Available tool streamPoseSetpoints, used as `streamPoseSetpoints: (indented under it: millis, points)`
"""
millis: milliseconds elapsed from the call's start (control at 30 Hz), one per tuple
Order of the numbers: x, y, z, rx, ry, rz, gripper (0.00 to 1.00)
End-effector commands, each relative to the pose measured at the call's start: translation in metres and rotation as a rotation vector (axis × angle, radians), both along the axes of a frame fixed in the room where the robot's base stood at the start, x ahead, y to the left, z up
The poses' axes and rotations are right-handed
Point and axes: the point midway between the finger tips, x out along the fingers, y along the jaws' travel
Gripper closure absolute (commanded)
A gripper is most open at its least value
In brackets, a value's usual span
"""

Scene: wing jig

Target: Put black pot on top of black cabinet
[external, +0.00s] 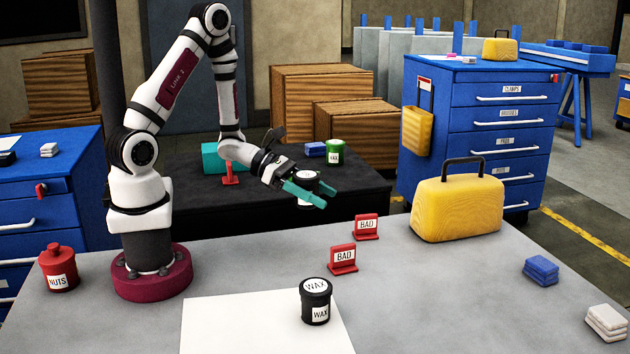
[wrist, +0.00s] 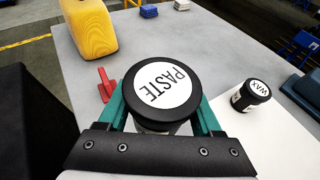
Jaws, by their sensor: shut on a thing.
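My gripper (external: 311,191) has teal fingers and is shut on a black-lidded pot (external: 307,179). In the wrist view the pot's lid (wrist: 162,88) carries a white PASTE label, and the fingers of my gripper (wrist: 161,112) lie on either side of it. Its lower body is mostly hidden. The black cabinet (external: 352,181) stands behind the grey table, its top partly covered by my arm. In the external view the held pot appears in front of the cabinet top; its exact height is unclear. A second black pot, labelled WAX (external: 315,302), stands upright on the table and also shows in the wrist view (wrist: 250,95).
A green pot (external: 335,152), a blue block (external: 315,149), a teal box (external: 211,158) and a red stand (external: 231,174) are on the cabinet. A red NUTS pot (external: 59,272) is left.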

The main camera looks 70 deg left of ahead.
Motion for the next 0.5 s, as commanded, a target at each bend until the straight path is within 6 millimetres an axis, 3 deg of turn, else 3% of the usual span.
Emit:
streamPoseSetpoints:
  millis: [167,300,400,500]
  points:
    - [-0.003,0.102,0.009,0.002,-0.003,0.240,0.97]
    - [-0.025,0.183,0.017,0.003,-0.002,0.436,0.97]
    - [-0.045,0.224,0.022,0.003,0.000,0.538,0.97]
    - [-0.058,0.248,0.025,0.005,0.002,0.600,0.97]
